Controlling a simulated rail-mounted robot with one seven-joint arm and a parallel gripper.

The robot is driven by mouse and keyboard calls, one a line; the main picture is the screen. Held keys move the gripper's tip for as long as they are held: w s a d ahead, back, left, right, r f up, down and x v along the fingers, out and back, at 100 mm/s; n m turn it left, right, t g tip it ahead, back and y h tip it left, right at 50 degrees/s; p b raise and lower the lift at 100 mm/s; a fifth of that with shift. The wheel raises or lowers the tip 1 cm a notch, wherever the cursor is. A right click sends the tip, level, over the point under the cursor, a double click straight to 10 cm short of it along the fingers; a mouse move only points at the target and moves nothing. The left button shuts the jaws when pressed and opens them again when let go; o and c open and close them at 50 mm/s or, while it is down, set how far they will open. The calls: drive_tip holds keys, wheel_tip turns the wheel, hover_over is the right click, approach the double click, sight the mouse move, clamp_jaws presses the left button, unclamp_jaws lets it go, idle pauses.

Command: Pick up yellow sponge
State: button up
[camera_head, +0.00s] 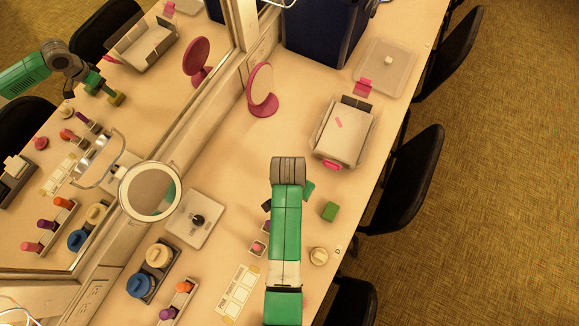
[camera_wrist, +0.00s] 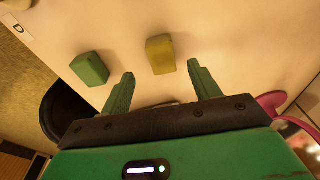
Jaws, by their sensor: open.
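The yellow sponge (camera_wrist: 160,54) lies on the pale counter in the wrist view, just beyond my gripper and roughly centred between its fingers. My gripper (camera_wrist: 160,74) is open, with one green finger on each side and nothing held. In the head view my arm hides the sponge, and only one green fingertip (camera_head: 309,190) shows clearly beside the arm. A yellow block by my reflected gripper shows in the mirror at left. A separate green block (camera_wrist: 90,68) lies left of the sponge; it also shows in the head view (camera_head: 329,211), right of my arm.
A grey tray (camera_head: 318,148) stands above the green block, and a pink round mirror (camera_head: 263,90) is farther up. A round vanity mirror (camera_head: 150,192) stands at left. A cream round item (camera_head: 319,256) lies near the counter's right edge. Black chairs (camera_head: 405,185) stand beyond it.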

drive_tip(key=f, duration=0.3)
drive_tip(key=w+f, duration=0.1)
drive_tip(key=f, duration=0.1)
drive_tip(key=shift+f, duration=0.35)
drive_tip(key=c, duration=1.1)
drive_tip(key=shift+o, duration=0.2)
